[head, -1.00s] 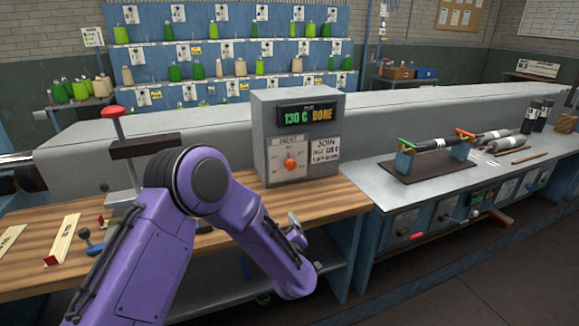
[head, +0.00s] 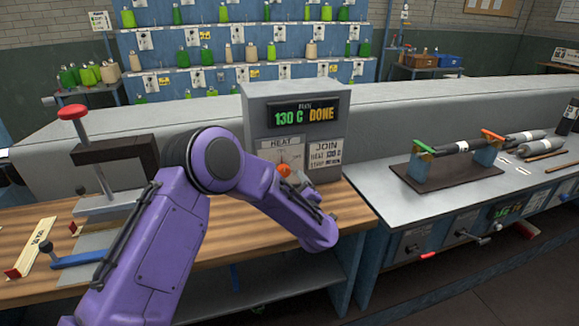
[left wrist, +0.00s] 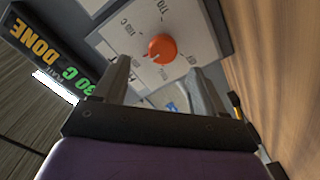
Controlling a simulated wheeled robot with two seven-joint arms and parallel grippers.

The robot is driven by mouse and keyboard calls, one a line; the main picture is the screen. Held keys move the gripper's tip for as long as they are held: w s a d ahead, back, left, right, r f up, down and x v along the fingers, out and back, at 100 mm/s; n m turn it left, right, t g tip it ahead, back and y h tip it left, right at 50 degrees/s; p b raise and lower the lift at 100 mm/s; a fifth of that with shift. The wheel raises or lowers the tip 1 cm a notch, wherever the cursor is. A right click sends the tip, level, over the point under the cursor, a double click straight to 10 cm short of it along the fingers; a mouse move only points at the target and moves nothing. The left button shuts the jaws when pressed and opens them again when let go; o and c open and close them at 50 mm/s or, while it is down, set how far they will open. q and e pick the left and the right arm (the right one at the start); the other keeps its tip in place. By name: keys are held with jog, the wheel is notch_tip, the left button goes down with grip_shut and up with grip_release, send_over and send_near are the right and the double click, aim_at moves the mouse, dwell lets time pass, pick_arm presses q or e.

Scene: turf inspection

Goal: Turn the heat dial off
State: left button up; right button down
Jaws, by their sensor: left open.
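The heat dial (head: 284,168) is an orange knob on the white HEAT panel of a grey control box (head: 258,106). The box display reads 130 C DONE. In the left wrist view the round dial (left wrist: 162,48) sits just beyond my fingertips, with temperature marks around it. A small pale line shows near its lower edge; I cannot tell its exact setting. My left gripper (left wrist: 160,68) is open, its two fingers apart and nothing between them. In the head view my left gripper (head: 302,180) is close to the dial and partly covers the panel. My right gripper is not in view.
A press with a red knob (head: 73,112) stands at the left on the wooden bench (head: 205,247). A rack with a dark roller (head: 455,147) stands on the grey bench at the right. Shelves of bottles (head: 235,70) are behind.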

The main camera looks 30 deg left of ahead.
aim_at(284, 172)
pick_arm(q)
jog(key=x, duration=0.3)
jog(key=p+x, duration=0.1)
jog(key=x, duration=0.3)
jog(key=shift+s+a, duration=0.15)
jog(key=shift+a, duration=0.2)
jog(key=shift+w+a, duration=0.25)
jog(key=shift+w, duration=0.05)
jog(key=c, duration=1)
